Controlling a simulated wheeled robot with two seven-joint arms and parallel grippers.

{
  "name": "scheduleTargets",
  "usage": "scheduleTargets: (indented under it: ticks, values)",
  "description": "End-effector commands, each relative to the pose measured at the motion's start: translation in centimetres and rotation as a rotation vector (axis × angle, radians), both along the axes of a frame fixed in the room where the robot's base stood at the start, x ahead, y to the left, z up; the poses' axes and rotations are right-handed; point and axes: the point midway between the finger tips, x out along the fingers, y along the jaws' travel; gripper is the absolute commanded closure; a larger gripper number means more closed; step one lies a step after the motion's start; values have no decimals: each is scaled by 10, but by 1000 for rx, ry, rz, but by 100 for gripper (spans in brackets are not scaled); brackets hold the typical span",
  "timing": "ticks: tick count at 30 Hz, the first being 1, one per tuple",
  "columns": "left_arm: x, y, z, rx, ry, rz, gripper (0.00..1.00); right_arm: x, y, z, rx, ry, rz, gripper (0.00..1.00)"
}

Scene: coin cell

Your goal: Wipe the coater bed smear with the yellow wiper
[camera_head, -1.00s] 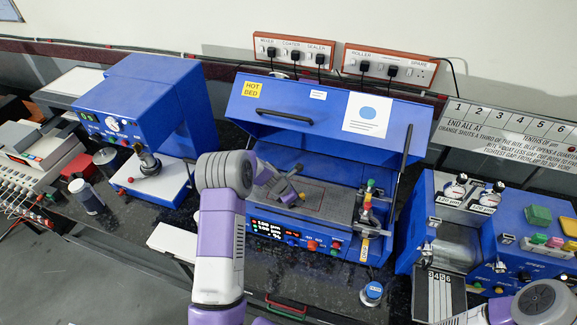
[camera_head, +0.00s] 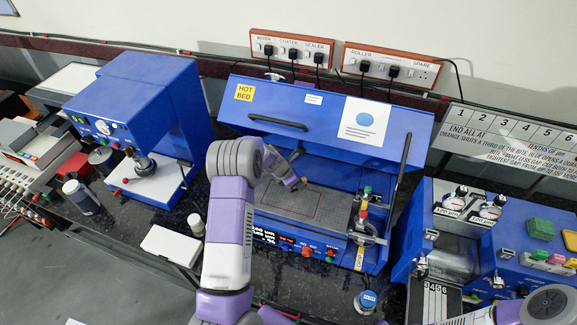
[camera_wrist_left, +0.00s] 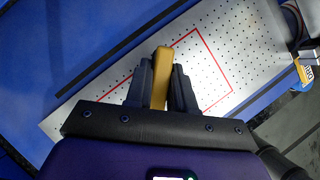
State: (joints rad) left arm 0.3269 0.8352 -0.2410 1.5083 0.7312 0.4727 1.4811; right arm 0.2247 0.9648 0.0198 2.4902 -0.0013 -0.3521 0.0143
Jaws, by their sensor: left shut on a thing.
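My left gripper (camera_head: 294,181) is over the back part of the grey coater bed (camera_head: 330,213), under the raised blue lid. It is shut on the yellow wiper (camera_wrist_left: 162,72), which stands between the two dark fingers in the left wrist view. The perforated bed plate (camera_wrist_left: 238,45) has a red outlined rectangle, partly hidden by the gripper and wiper. I cannot make out a smear on the visible plate. I cannot tell whether the wiper touches the plate. My right gripper is out of view; only part of my right arm shows at the lower right.
The open lid (camera_head: 315,125) stands behind the bed. A carriage with coloured knobs (camera_head: 366,225) sits at the bed's right end. A blue press (camera_head: 140,120) stands left, and a roller machine (camera_head: 490,235) stands right. A white box (camera_head: 171,245) lies at front left.

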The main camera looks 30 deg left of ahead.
Motion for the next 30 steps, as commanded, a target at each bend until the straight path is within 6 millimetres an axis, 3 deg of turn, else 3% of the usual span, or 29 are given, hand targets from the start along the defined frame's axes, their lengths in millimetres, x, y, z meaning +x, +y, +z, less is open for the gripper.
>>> scheduleTargets:
  ticks: [11, 21, 30]
  values:
    - [-4, 3, 36, -3, 4, 6, 100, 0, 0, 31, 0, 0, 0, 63]
    - [-7, 9, 55, -2, 4, 16, 100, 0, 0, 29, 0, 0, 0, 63]
    - [-7, 9, 56, -3, 4, 17, 100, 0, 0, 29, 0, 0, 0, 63]
